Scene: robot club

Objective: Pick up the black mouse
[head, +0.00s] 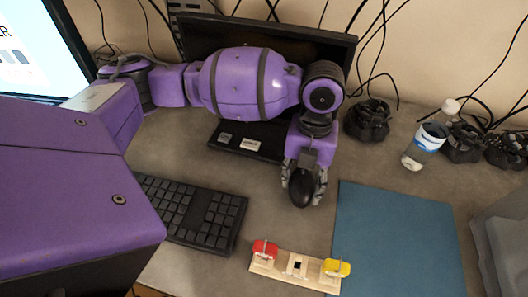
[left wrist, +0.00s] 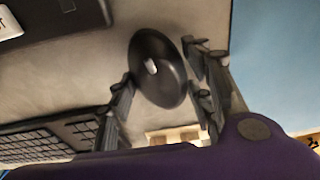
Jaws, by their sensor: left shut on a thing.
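The black mouse (head: 301,190) is an oval with a pale scroll wheel. It is between the fingers of my left gripper (head: 304,183), just left of the blue mat. In the left wrist view the mouse (left wrist: 157,72) shows between the fingertips of my left gripper (left wrist: 160,85), which is shut on it. I cannot tell whether the mouse is clear of the desk. My right gripper is not in view.
A black keyboard (head: 192,208) lies left of the mouse. A wooden strip (head: 296,268) with a red and a yellow piece lies in front. The blue mat (head: 395,240) is bare. A bottle (head: 425,145) and several black objects (head: 367,121) stand behind.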

